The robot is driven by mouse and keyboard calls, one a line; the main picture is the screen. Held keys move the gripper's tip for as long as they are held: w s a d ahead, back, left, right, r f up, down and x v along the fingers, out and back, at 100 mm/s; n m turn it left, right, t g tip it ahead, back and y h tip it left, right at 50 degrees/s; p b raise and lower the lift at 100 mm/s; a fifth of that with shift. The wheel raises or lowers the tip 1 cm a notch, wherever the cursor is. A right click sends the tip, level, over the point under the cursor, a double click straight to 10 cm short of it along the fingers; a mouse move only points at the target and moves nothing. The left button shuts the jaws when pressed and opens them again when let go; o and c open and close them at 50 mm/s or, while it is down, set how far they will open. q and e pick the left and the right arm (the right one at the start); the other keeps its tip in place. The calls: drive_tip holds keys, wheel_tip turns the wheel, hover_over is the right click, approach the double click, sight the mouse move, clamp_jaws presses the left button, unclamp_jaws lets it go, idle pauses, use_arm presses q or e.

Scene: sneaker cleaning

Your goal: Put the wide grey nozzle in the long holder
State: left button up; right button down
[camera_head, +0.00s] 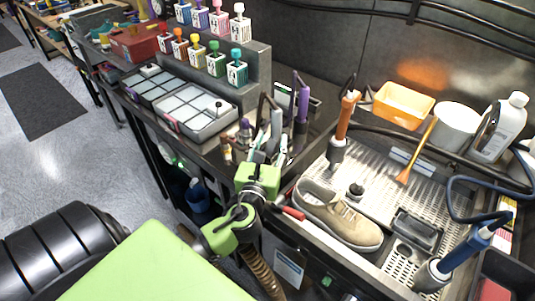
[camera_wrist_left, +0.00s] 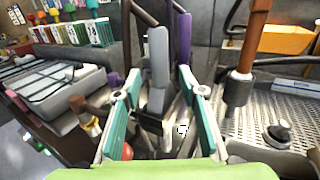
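A tall flat grey piece (camera_head: 276,126), which looks like the wide grey nozzle, stands upright on the dark counter beside a purple-handled tool (camera_head: 301,100). In the left wrist view the grey piece (camera_wrist_left: 158,62) is between the teal fingers of my left gripper (camera_wrist_left: 160,82), with gaps at its sides. The fingers are spread, and the gripper (camera_head: 268,160) is just in front of the piece in the head view. Its lower end is partly hidden by the gripper. I cannot tell for certain which thing is the long holder. My right gripper is not in view.
Right of my left gripper are a beige shoe (camera_head: 338,217), an upright orange-handled tool (camera_head: 346,118) and a perforated metal tray (camera_head: 375,185). To the left are a grey compartment box (camera_head: 205,125) and small paint bottles (camera_head: 237,72). A small brown bottle (camera_head: 226,150) stands close by.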

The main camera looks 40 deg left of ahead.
use_arm(q)
drive_tip(key=v, duration=0.4)
drive_tip(key=shift+s+d+b, duration=0.15)
drive_tip(key=shift+s+b, duration=0.15)
drive_tip(key=shift+s, duration=0.05)
